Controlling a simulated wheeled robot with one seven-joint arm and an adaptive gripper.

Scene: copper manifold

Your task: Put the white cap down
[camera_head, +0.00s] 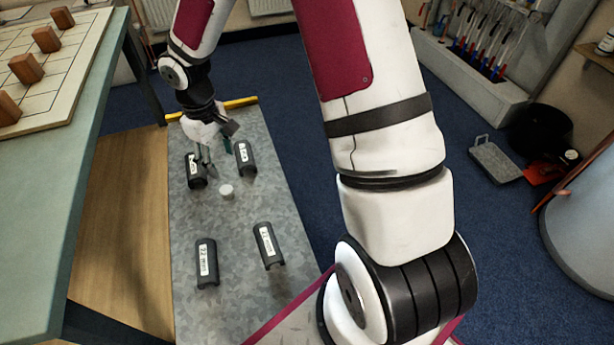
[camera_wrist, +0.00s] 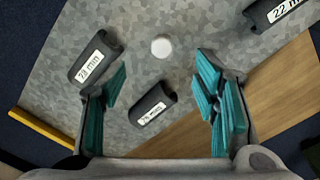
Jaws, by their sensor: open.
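The white cap (camera_head: 226,191) lies on the grey mottled board (camera_head: 215,228), near the middle between the black labelled pieces. In the wrist view the white cap (camera_wrist: 161,48) is a small pale disc, with bare board around it. My gripper (camera_head: 208,157) is over the far part of the board, beyond the cap. In the wrist view my gripper (camera_wrist: 160,100) is open, its teal-padded fingers wide apart. The cap is apart from both fingers, past their tips. A black labelled piece (camera_wrist: 153,105) shows between the fingers; I cannot tell its height relative to them.
Black labelled pieces stand near the cap: far left (camera_head: 196,170), far right (camera_head: 245,158), near left (camera_head: 206,262) and near right (camera_head: 269,246). A yellow strip (camera_head: 241,102) edges the board's far end. A green table (camera_head: 60,190) with wooden blocks stands at left.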

